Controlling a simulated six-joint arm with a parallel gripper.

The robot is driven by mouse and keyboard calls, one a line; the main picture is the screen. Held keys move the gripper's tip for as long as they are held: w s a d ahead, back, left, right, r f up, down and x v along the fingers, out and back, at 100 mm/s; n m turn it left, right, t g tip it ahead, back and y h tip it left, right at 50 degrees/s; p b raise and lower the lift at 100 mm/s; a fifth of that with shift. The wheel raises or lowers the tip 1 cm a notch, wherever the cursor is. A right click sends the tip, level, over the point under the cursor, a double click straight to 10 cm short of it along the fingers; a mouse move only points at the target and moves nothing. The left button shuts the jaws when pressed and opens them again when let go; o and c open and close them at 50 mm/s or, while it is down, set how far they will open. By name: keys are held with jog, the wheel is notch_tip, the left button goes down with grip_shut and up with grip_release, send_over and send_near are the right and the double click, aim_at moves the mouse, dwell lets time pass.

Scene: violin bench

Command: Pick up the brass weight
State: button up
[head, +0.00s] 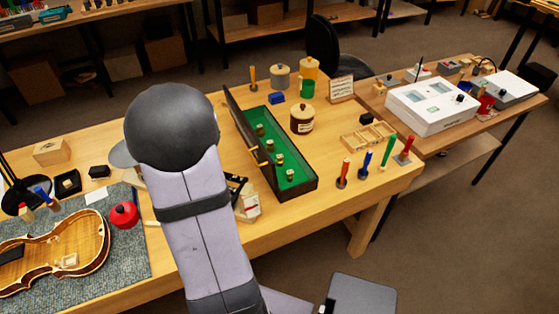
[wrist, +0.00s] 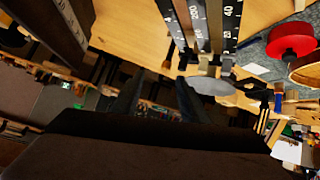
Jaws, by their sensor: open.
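Several small brass-coloured pieces (head: 265,158) stand in a long, open, green-lined case (head: 312,185) in the head view. They are too small there to tell which one is the brass weight. No brass weight can be made out in the wrist view. My gripper (wrist: 157,90) shows in the wrist view as two dark, spread fingers with nothing between them. The view between them is tilted, with the bench and room beyond. In the head view my arm hides the gripper, left of the case and apart from it.
A violin (head: 88,245) lies on a grey mat (head: 128,262) at left, near a red round pot (head: 123,214). The case's raised lid (head: 240,120) stands along its left side. A lidded brown jar (head: 302,118) and upright coloured tools (head: 364,160) stand beyond and right of it.

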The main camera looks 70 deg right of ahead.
jog(key=s+d+r+t+h, duration=0.15)
jog(key=s+d, duration=0.35)
jog(key=d, duration=0.6)
jog(key=m+t+h+b, duration=0.1)
jog(key=m+t+h, duration=0.1)
send_over(280, 157)
notch_tip(280, 157, down, 3)
jog(key=s+a+f, duration=0.1)
jog(key=f, duration=0.3)
jog(key=s+a+f+m+g+y+b, duration=0.1)
jog(key=a+f, duration=0.1)
jog(key=f, duration=0.2)
jog(key=s+a+f+g+b, duration=0.1)
jog(key=s+f, duration=0.1)
jog(key=f, duration=0.2)
jog(key=shift+a+m+g, duration=0.25)
jog(key=shift+a+m, duration=0.05)
jog(key=shift+a, duration=0.05)
jog(key=shift+w+d+f+y, duration=0.25)
jog(key=shift+w, duration=0.1)
jog(key=shift+s+d+p+x, duration=0.15)
jog(key=shift+p+x, duration=0.4)
jog(key=shift+x, duration=1.05)
jog(key=shift+s+d+p+x, duration=0.15)
jog(key=shift+p+x, duration=0.35)
jog(key=shift+x, duration=1.1)
jog(key=shift+r, duration=0.15)
grip_shut()
